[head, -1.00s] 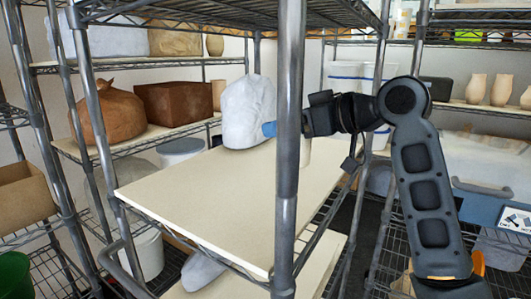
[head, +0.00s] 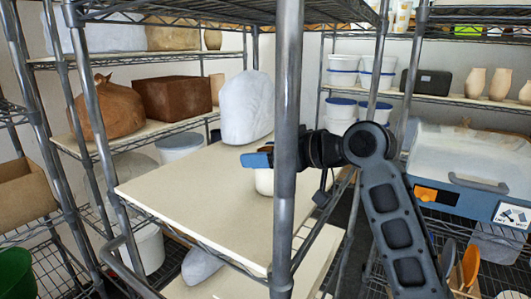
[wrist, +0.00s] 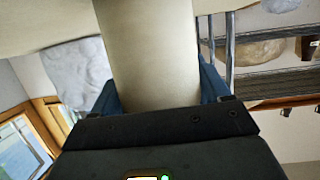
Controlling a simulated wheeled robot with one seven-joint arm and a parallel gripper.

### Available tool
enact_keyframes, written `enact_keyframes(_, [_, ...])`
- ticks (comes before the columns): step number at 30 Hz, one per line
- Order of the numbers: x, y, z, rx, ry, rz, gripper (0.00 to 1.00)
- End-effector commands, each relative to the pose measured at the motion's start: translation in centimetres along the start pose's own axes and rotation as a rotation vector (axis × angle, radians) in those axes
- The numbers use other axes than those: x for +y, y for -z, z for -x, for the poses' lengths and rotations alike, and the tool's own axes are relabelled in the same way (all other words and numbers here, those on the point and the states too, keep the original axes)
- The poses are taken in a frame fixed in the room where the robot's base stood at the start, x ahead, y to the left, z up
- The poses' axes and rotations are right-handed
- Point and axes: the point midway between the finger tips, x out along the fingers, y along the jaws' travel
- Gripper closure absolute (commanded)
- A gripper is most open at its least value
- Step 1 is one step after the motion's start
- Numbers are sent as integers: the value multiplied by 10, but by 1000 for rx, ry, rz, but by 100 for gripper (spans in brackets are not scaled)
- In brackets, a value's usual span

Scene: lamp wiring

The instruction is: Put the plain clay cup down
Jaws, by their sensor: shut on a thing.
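The plain clay cup (wrist: 148,55) is pale cream and fills the middle of the wrist view between the two blue fingers. My gripper (wrist: 158,95) is shut on it. In the head view, my gripper (head: 256,160) is over the right part of the cream shelf board (head: 190,200), just left of the metal post. A part of the cup (head: 264,182) shows below the fingers; the post hides the rest. I cannot tell whether its base touches the board.
A white wrapped lump (head: 247,108) stands at the back of the board. The shelf post (head: 287,150) is close in front of my gripper. The board's left and front parts are clear. A wire shelf (head: 230,12) is above.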

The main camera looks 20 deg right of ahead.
Motion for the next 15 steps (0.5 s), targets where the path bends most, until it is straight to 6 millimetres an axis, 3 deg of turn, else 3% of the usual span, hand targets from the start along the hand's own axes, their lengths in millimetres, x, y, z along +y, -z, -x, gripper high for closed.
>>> enact_keyframes(2, [0,-3,-1,1,0,0,64])
enact_keyframes(3, [0,-3,-1,0,0,0,22])
enact_keyframes(10, [0,-2,-1,0,0,0,0])
enact_keyframes(15, [0,-2,-1,0,0,0,0])
